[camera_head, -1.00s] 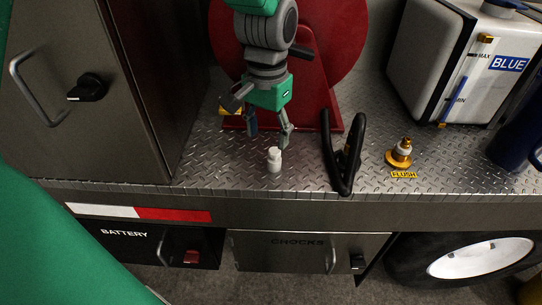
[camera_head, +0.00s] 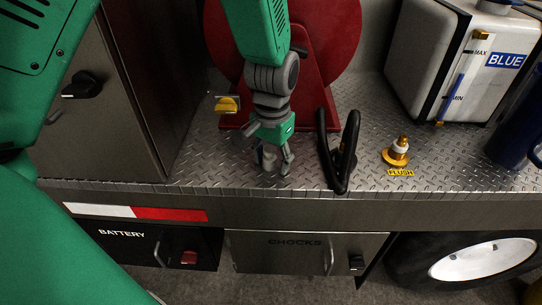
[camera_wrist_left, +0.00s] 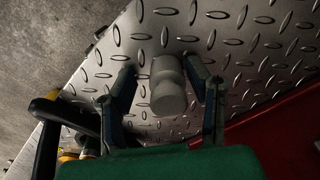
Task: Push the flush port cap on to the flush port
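The flush port cap (camera_head: 269,157) is a small pale grey-white piece standing upright on the diamond-plate deck, partly hidden by my gripper in the head view. My left gripper (camera_head: 273,168) is lowered over it with its fingers pointing down. In the left wrist view the cap (camera_wrist_left: 168,85) lies between the two open fingers (camera_wrist_left: 166,98), with a visible gap on each side. The flush port (camera_head: 397,153) is a gold fitting with a pale band, upright on the deck to the right, behind a yellow FLUSH label (camera_head: 400,173). My right gripper is not in view.
A black looped handle (camera_head: 340,155) stands on the deck between the cap and the flush port. A red reel (camera_head: 325,60) is behind, a white BLUE tank (camera_head: 440,75) at back right, and a grey cabinet (camera_head: 110,110) at left. A yellow-topped piece (camera_head: 227,104) sits behind the gripper.

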